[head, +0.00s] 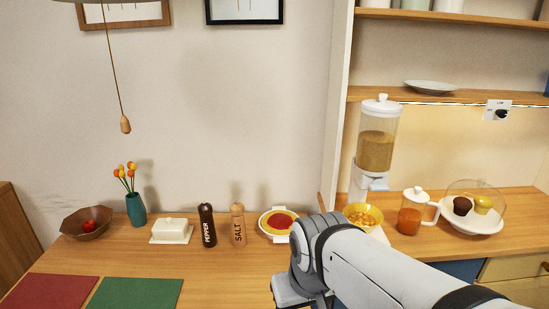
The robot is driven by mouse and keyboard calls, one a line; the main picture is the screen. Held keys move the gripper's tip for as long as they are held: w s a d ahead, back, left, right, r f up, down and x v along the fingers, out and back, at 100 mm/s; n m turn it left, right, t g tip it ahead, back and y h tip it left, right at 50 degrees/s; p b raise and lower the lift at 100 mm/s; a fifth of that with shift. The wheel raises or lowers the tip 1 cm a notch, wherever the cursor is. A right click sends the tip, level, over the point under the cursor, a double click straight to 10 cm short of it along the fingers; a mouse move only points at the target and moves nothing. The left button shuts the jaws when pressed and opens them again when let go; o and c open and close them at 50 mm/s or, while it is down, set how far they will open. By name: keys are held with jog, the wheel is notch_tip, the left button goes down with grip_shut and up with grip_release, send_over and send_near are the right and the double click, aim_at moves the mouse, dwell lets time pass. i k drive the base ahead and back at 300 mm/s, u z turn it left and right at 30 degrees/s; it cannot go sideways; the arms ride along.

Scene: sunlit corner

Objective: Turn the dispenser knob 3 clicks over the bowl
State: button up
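The dispenser (377,139) stands at the right against the wall. It has a clear cylinder of tan grain, a white lid and a white base. A small light round part, perhaps its knob (363,181), shows low on the base, too small to read its setting. The yellow bowl (374,214) with orange-yellow pieces in it sits below the spout, partly hidden by my arm. My arm reaches in from the lower right. A white part at its end, perhaps my gripper (290,290), shows at the bottom edge, apart from the dispenser; no fingertips can be made out.
A glass jug (411,214) of orange liquid and a domed cake plate (473,222) stand right of the bowl. A red-centred dish (265,221), salt (238,226) and pepper (208,228) mills and a butter dish (171,232) stand left. A shelf (450,96) overhangs the dispenser's right side.

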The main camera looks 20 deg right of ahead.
aim_at(376, 185)
jog(key=z, duration=1.05)
jog(key=k, duration=0.4)
